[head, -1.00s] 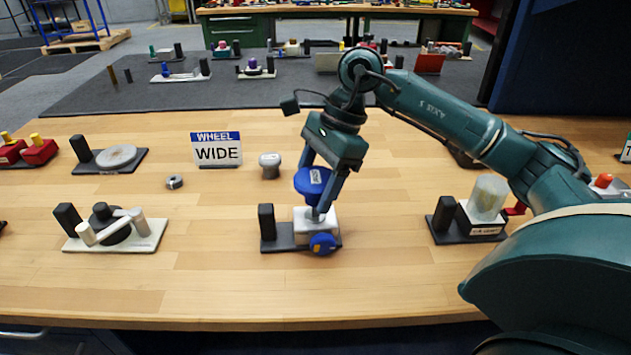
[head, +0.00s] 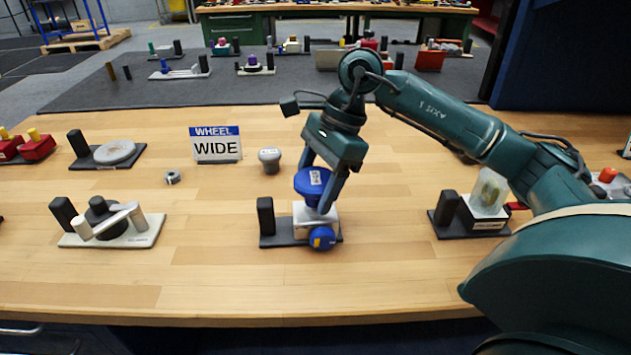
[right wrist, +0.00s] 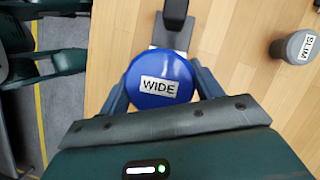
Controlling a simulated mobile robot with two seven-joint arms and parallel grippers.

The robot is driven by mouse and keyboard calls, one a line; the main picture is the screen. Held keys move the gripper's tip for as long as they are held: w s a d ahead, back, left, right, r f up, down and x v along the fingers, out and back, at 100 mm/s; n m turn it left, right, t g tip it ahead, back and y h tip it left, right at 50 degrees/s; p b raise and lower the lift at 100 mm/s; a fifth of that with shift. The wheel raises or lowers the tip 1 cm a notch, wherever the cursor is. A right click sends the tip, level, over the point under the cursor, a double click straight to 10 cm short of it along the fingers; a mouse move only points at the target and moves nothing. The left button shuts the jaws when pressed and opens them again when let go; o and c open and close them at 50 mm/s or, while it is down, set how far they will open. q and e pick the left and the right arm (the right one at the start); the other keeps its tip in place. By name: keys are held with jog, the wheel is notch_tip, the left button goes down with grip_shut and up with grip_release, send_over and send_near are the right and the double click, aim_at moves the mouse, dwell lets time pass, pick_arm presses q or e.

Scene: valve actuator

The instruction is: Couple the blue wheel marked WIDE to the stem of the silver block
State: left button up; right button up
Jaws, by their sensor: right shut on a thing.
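The blue wheel (head: 312,182) is a round disc whose top label reads WIDE in the right wrist view (right wrist: 163,80). My right gripper (head: 326,195) is shut on it, with a finger on either side in the right wrist view. The wheel is directly above the silver block (head: 312,219), seemingly down at its top. The stem is hidden under the wheel, so I cannot tell whether they are coupled. The block stands on a dark base with a black post (head: 266,216), and a smaller blue knob (head: 321,237) is on its front. My left gripper is not in view.
A grey knob (head: 269,160), marked SLIM in the right wrist view (right wrist: 300,47), stands behind the block. A WHEEL WIDE sign (head: 216,145) and a metal nut (head: 172,177) are to the left. Other fixtures stand at both sides. The front wood is clear.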

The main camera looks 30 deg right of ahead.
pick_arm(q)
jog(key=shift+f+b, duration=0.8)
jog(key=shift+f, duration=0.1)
pick_arm(e)
jog(key=shift+f, duration=0.9)
jog(key=o, duration=1.1)
jog(key=shift+r, duration=0.1)
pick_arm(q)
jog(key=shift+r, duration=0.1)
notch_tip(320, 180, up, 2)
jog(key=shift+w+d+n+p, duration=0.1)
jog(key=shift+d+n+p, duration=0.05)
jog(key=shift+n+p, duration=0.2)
pick_arm(e)
jog(key=v, duration=1.3)
